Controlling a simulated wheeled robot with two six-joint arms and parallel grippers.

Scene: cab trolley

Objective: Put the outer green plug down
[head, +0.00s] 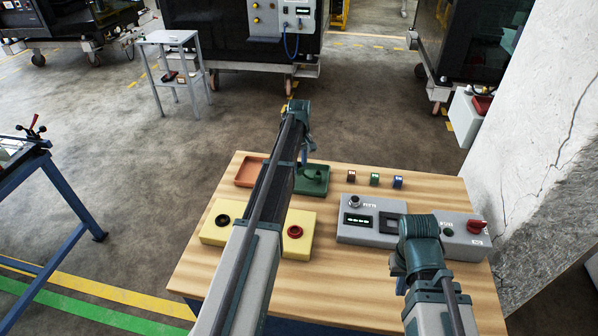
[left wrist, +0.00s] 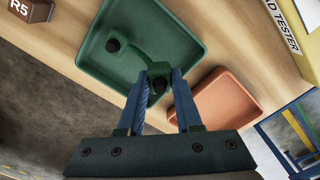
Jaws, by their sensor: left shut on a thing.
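My left gripper (left wrist: 159,80) is shut on a dark green plug (left wrist: 159,68) with a black round end. A green link joins it to a second green, black-ended part (left wrist: 119,47). Both appear over the green tray (left wrist: 88,58) in the left wrist view. I cannot tell whether the held plug touches the tray floor. In the head view, my left gripper (head: 307,150) reaches down at the green tray (head: 314,190), and the plug is too small to make out. My right wrist is over the grey panel box; its fingers are hidden.
An orange tray (head: 247,172) lies beside the green one; it also shows in the left wrist view (left wrist: 235,97). Small red (head: 351,176), green (head: 375,178) and blue (head: 398,182) blocks stand behind the grey box (head: 350,238). A yellow box (head: 299,247) sits under my left arm.

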